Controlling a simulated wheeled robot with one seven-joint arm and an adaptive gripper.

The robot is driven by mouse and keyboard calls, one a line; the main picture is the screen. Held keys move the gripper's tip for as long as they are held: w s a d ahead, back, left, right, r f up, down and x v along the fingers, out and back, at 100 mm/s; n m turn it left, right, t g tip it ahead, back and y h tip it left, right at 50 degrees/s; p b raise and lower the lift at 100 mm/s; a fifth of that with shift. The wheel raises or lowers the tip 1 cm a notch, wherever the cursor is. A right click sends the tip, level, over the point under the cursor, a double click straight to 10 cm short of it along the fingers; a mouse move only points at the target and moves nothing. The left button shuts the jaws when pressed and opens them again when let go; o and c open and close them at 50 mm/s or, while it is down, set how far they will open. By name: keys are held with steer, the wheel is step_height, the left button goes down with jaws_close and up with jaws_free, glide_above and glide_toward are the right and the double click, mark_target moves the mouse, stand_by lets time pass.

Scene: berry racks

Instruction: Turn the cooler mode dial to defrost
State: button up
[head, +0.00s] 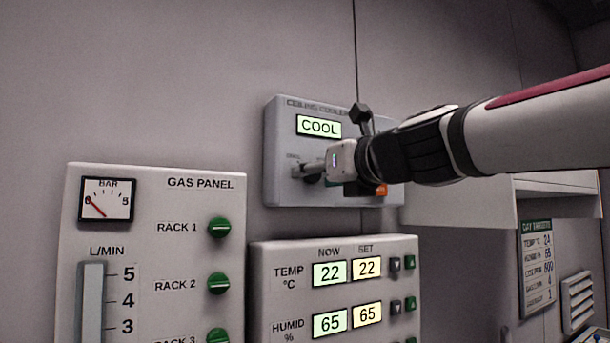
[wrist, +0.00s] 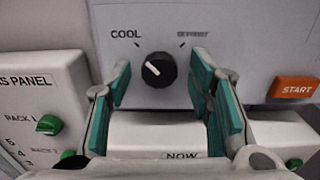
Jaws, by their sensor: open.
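The ceiling cooler panel (head: 283,140) is a grey box on the wall, and its display (head: 319,126) reads COOL. In the wrist view its black mode dial (wrist: 158,69) has a white pointer mark aimed up and left, toward the COOL label (wrist: 126,34). The DEFROST label (wrist: 192,34) is at the dial's upper right, partly blurred. My gripper (wrist: 161,80) is open, its teal-padded fingers to either side of the dial and apart from it.
An orange START button (wrist: 294,87) is on the same panel, right of the dial. Below is a climate panel (head: 300,258) with temperature and humidity displays. A gas panel (head: 140,205) with green knobs stands at the left. A target sheet (head: 537,267) hangs at the right.

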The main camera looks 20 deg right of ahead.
jaws_close()
steer(key=shift+m, duration=0.4)
steer(key=m+p, duration=0.7)
steer(key=m, duration=0.9)
steer(key=shift+m+p, duration=0.4)
steer(key=shift+f+m, duration=0.1)
steer(key=shift+m, duration=0.2)
